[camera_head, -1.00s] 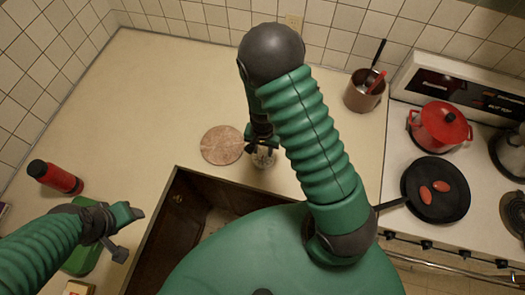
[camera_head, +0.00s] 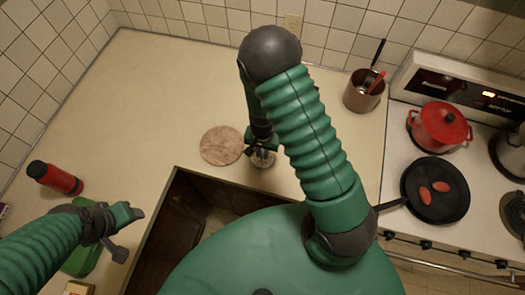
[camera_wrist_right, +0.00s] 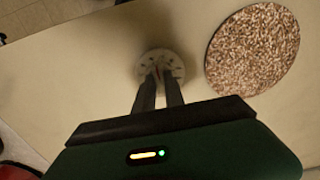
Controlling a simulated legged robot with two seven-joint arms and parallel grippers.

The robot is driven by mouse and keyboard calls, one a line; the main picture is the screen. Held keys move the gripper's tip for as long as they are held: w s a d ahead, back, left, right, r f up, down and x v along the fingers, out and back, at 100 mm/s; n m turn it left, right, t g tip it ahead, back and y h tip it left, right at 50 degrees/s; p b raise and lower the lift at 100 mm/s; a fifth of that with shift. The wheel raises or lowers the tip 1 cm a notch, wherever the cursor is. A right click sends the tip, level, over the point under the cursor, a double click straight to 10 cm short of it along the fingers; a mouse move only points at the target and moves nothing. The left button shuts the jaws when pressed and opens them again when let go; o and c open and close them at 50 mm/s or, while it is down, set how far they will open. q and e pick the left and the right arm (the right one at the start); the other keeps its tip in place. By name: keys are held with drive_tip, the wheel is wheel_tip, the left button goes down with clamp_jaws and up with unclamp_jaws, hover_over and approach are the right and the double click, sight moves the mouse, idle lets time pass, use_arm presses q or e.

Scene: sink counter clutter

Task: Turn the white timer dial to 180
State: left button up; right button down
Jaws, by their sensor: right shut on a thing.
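The white timer dial (camera_wrist_right: 174,62) is a small round disc with dark marks lying on the counter, seen from above in the right wrist view. My right gripper (camera_wrist_right: 159,80) points down with its two dark fingers close together on the middle of the dial, shut on it. The fingers hide part of its face, and I cannot read its setting. In the head view the timer (camera_head: 264,161) shows only partly below my right gripper (camera_head: 259,149), near the sink edge. My left gripper (camera_head: 126,231) is at lower left, away from the timer; its jaw opening is unclear.
A round speckled board (camera_head: 221,146) lies just beside the timer. The brown sink (camera_head: 170,235) opens in front. A red bottle (camera_head: 55,178) lies at left. A utensil pot (camera_head: 363,92), red pot (camera_head: 441,127) and black pan (camera_head: 435,205) are at right. The back counter is clear.

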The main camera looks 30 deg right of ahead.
sight(262, 154)
drive_tip(key=m, duration=0.2)
drive_tip(key=shift+s+m+p, duration=0.1)
drive_tip(key=shift+m+p, duration=0.2)
drive_tip(key=shift+p, duration=0.05)
drive_tip(key=shift+m, duration=0.7)
drive_tip(key=c, duration=1.4)
unclamp_jaws()
wheel_tip(262, 154, up, 17)
drive_tip(key=shift+f+p, duration=0.15)
drive_tip(key=shift+p, duration=0.2)
